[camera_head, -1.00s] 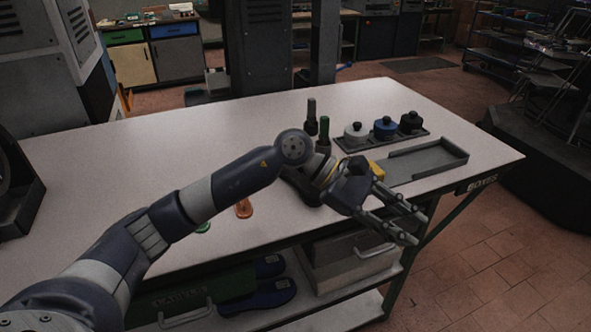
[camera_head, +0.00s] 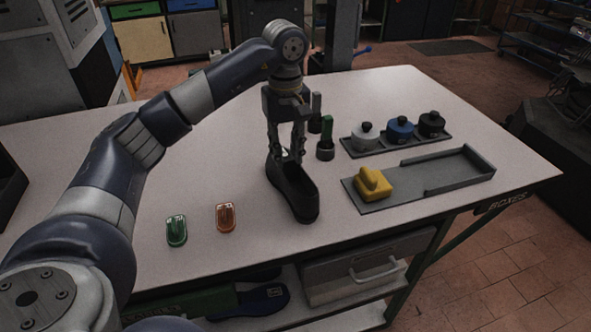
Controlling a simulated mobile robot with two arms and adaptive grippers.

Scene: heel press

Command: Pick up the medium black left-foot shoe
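A black shoe (camera_head: 304,204) stands upright on the white table (camera_head: 235,180), one end toward the table's front edge. Its size and which foot it fits cannot be told for sure. My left gripper (camera_head: 288,158) points straight down over the shoe's far part, its fingertips at the level of the upper rim. The fingers are apart with a gap between them. They partly hide the far part of the shoe, and whether they touch it is unclear. My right gripper is out of view.
A grey tray (camera_head: 425,185) with a yellow block (camera_head: 373,184) lies to the right. Behind it is a rack with white (camera_head: 365,136), blue (camera_head: 400,129) and black (camera_head: 431,124) pots. A green-topped tool (camera_head: 326,140) stands close to the gripper. Green (camera_head: 177,230) and orange (camera_head: 226,217) pieces lie left.

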